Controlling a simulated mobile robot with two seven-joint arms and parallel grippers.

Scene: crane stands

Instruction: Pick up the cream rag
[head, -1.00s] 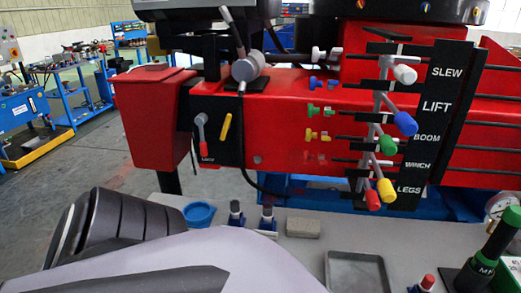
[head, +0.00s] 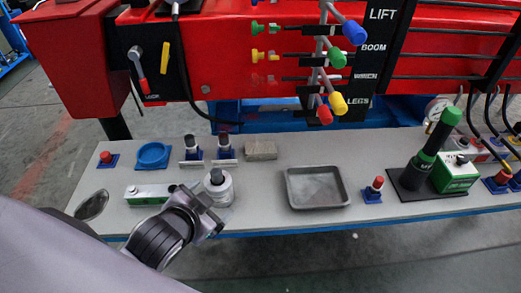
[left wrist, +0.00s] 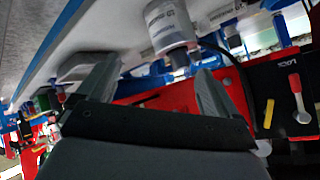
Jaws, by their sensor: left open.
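No cloth is clearly recognisable as the cream rag. A small beige-grey block-shaped thing (head: 261,150) lies near the back of the grey bench (head: 270,197); I cannot tell whether it is a folded rag. My left gripper (head: 207,205) is open at the bench's front edge, beside a white jar (head: 218,188) with a dark top. The left wrist view shows its two fingers (left wrist: 154,80) apart, with the jar (left wrist: 170,27) beyond the gap; contact cannot be told. My right gripper is not in view.
A grey tray (head: 316,188) sits mid-bench. A blue ring-shaped dish (head: 153,155) and a green-and-white box (head: 150,194) are at left. A green-topped black cylinder (head: 430,155) stands at right.

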